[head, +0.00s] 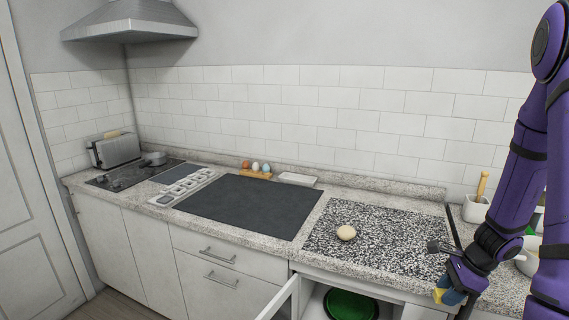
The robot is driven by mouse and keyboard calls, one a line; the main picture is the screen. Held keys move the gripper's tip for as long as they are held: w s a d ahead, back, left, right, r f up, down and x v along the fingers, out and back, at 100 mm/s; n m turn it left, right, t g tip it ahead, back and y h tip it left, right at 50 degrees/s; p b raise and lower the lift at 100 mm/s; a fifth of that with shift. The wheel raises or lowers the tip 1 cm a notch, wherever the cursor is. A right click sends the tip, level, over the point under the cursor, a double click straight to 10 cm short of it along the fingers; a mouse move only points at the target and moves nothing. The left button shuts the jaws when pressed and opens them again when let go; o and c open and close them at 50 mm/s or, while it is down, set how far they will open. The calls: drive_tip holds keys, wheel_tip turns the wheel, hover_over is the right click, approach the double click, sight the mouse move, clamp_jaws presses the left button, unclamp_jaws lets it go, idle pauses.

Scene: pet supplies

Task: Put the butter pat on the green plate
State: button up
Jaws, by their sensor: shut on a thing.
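My gripper (445,291) hangs at the lower right, in front of the counter edge. It is shut on a small yellow block, the butter pat (439,294), partly hidden by the fingers. The green plate (350,305) lies inside the open cabinet below the counter, at the bottom of the picture. Its near part is cut off by the frame edge. The gripper is to the right of the plate and apart from it.
An open white cabinet door (283,299) stands left of the plate. A round beige item (346,233) sits on the speckled board (320,244). A mortar with a pestle (477,205) and a white bowl (529,262) stand at right. The dark mat (250,208) is clear.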

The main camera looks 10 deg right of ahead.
drive_tip(key=w+a+f+n+g+h, duration=0.1)
drive_tip(key=w+a+f+n+g, duration=0.1)
drive_tip(key=w+a+n, duration=0.4)
drive_tip(key=w+a+f+n+g+h, duration=0.1)
drive_tip(key=w+a+f+n+g, duration=0.1)
drive_tip(key=w+a+n, duration=0.4)
drive_tip(key=w+a+f+n+g+h, duration=0.2)
drive_tip(key=w+a+n, duration=0.5)
drive_tip(key=n, duration=0.3)
drive_tip(key=shift+a+f+n, duration=0.25)
drive_tip(key=shift+a+n, duration=0.1)
drive_tip(key=shift+n, duration=0.05)
